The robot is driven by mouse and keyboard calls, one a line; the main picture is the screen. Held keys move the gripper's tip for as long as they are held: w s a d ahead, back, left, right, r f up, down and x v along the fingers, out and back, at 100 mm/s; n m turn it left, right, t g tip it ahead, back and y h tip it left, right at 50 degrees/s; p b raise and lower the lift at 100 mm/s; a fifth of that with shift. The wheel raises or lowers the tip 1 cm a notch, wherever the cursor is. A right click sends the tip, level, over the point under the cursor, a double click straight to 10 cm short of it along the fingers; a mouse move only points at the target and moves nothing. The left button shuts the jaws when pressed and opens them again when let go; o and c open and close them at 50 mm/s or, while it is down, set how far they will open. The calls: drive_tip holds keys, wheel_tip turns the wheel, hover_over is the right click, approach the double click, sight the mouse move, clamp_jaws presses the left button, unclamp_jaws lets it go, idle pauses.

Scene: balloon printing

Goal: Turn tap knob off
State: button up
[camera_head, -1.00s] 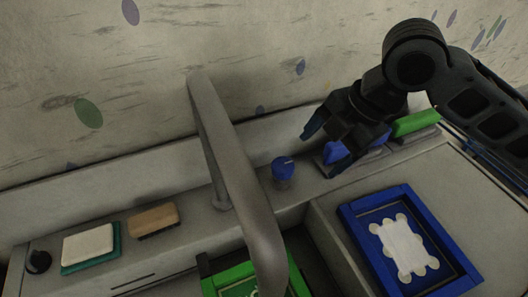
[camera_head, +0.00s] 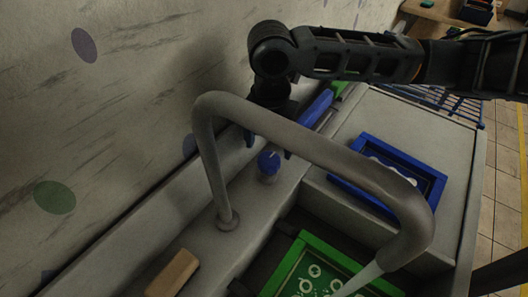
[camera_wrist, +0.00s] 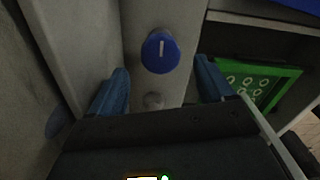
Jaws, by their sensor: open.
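The blue tap knob (camera_head: 268,163) stands on the grey sink ledge, just right of the tap's base. It has a white line on its top. The grey curved tap (camera_head: 300,140) arches over the sink, and a pale stream of water (camera_head: 365,279) leaves its spout. My gripper (camera_head: 268,147) is open at the knob, partly hidden by the tap. In the wrist view the knob (camera_wrist: 160,52) lies between and slightly beyond my two blue fingertips (camera_wrist: 161,66), with a gap on each side. No contact shows.
A green-framed screen (camera_head: 310,268) lies in the sink under the spout. A blue-framed tray (camera_head: 390,170) rests on the right counter. A brown-topped brush (camera_head: 172,273) lies on the ledge at lower left. The wall (camera_head: 110,130) runs close behind my gripper.

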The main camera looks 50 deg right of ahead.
sight(269, 158)
drive_tip(key=shift+f, duration=2.05)
drive_tip(key=shift+c, duration=0.2)
drive_tip(key=c, duration=1)
